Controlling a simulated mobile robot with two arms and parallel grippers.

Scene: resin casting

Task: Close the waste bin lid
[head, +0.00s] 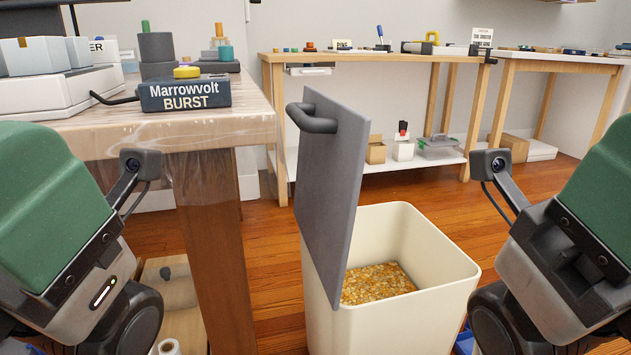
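The waste bin (440,300) is a cream, square bin standing on the wooden floor in the middle of the head view. Its grey lid (335,180) stands open, nearly upright along the bin's left side. A dark handle (312,119) sticks out from the lid near its top. Inside the bin lie yellow-brown granules (378,283). My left arm is at the left edge and my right arm at the right edge, both apart from the bin and lid. The fingertips of both grippers are out of the picture.
A plastic-covered table (245,120) stands left of the lid, with a box marked Marrowvolt Burst (185,93) near its corner. A wooden workbench (350,57) with a lower shelf is behind the bin. Floor (270,250) shows between table and bin.

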